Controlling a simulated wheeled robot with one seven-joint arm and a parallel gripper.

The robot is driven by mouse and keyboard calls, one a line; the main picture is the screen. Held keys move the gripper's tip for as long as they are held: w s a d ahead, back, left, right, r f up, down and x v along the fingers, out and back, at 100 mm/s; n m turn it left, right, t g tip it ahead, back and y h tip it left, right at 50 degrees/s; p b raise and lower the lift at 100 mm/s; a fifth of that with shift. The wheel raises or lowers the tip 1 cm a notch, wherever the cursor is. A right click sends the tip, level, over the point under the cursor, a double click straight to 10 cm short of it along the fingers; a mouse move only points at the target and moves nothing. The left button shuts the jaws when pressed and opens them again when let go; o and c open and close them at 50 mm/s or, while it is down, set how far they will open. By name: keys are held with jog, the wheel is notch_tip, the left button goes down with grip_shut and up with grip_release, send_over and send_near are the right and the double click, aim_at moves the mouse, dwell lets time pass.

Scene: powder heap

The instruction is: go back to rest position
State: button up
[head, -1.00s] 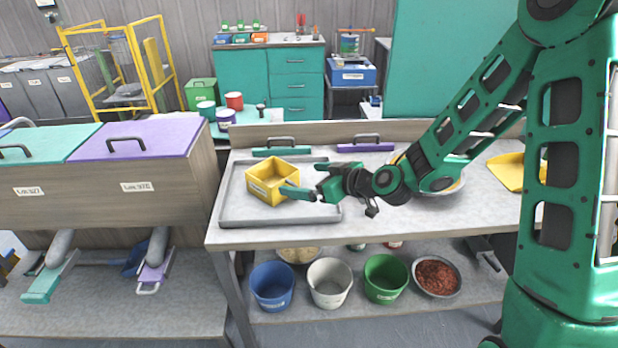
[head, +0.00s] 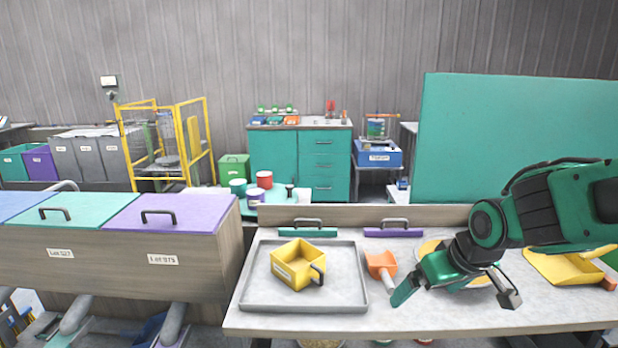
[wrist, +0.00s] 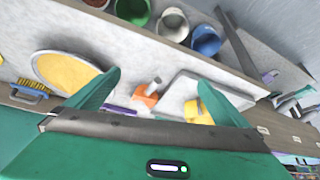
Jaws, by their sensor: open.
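My gripper (head: 455,296) is open and empty above the right part of the worktable (head: 420,318). Its two green fingers also show spread apart in the wrist view (wrist: 150,95). A yellow box-shaped scoop with a dark handle (head: 298,262) sits in the grey tray (head: 345,300), to the left of my gripper and apart from it. The scoop also shows near the right finger in the wrist view (wrist: 197,112).
An orange scoop (head: 381,265) lies between the tray and my gripper. A round pan of yellow powder (wrist: 72,72) is partly hidden behind my gripper in the head view. A yellow dustpan (head: 565,266) lies at the right. Lidded bins (head: 172,213) stand left of the table.

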jog(key=s+d+m+g, duration=0.2)
jog(key=s+d+m, duration=0.2)
jog(key=s+d, duration=0.3)
jog(key=s+d+m+g+h, duration=0.1)
jog(key=s+d+m+g, duration=0.2)
jog(key=s, duration=1.2)
jog(key=d+m, duration=0.2)
jog(key=d, duration=0.3)
jog(key=shift+d+r, duration=0.2)
jog(key=shift+d, duration=0.1)
